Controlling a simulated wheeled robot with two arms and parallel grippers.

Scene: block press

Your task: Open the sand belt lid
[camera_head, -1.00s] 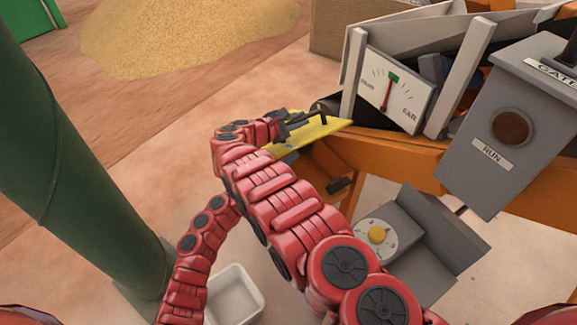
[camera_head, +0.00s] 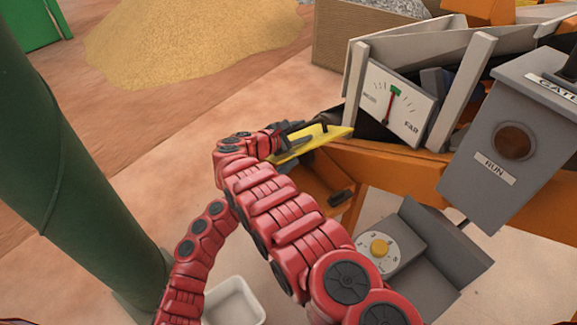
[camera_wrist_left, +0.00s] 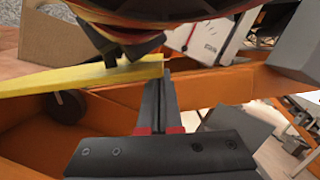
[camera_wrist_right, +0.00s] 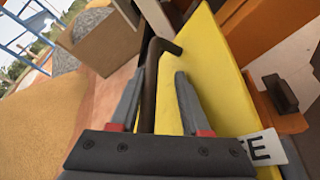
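The yellow lid (camera_head: 318,144) sits at the end of the orange belt frame. In the left wrist view the lid (camera_wrist_left: 70,77) shows nearly edge-on, with the orange interior (camera_wrist_left: 25,120) visible below it. My right gripper (camera_head: 292,130) is at the lid's upper side. In the right wrist view its fingers (camera_wrist_right: 157,85) are apart, with the dark bent handle (camera_wrist_right: 150,80) between them; contact is unclear. My left gripper (camera_head: 287,165) is below the lid, mostly hidden by my right arm. In its wrist view its fingers (camera_wrist_left: 160,95) are together and empty, close to the lid's edge.
A gauge (camera_head: 396,103) and a grey RUN box (camera_head: 510,145) stand at the right. A grey dial unit (camera_head: 378,247) is lower right. A green post (camera_head: 65,170) is at the left, a white bin (camera_head: 235,303) below and a sand pile (camera_head: 190,40) behind.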

